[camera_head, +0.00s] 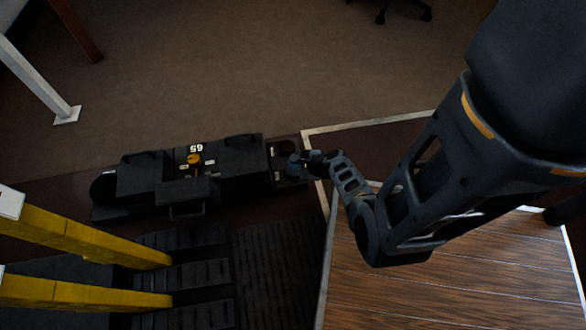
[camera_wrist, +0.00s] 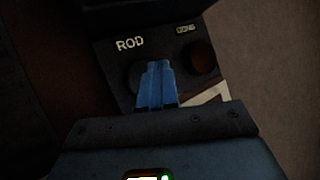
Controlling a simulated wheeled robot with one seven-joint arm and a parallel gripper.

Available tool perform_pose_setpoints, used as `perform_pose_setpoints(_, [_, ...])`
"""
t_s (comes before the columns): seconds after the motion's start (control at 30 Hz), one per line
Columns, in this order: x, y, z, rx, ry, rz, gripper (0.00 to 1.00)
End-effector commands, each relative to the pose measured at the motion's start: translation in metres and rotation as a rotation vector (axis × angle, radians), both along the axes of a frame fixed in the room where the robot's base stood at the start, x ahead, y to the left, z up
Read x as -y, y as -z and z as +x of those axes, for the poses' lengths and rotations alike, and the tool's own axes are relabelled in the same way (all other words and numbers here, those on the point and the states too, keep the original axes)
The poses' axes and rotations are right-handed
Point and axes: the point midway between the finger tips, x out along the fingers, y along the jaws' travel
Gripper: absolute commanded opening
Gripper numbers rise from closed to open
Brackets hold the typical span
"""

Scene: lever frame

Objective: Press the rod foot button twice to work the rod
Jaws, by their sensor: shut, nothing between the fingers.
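The rod foot button (camera_wrist: 134,76) is a dark round shape below the white ROD label on a black panel (camera_wrist: 112,64) in the wrist view. My gripper (camera_wrist: 156,66) shows there with its blue fingers together, and they cover much of the button. I cannot tell whether the fingertips touch it. In the head view, my gripper (camera_head: 297,160) is at the right end of the long black pedal unit (camera_head: 240,160). The rod button is not clear in that view.
A second round brown button (camera_wrist: 202,56) sits to the right under a smaller label. Yellow posts (camera_head: 95,242) and black pedals (camera_head: 195,273) stand at the lower left in the head view. A wooden platform (camera_head: 460,285) with a pale edge lies at the lower right. Open carpet (camera_head: 250,75) lies beyond.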

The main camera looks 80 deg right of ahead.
Motion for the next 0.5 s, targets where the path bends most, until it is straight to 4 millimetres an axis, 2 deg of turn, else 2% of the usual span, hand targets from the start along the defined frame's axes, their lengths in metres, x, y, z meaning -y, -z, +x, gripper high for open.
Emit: perform_pose_setpoints(0.5, [0.0, -0.044, 0.001, 0.0, -0.002, 0.0, 0.0])
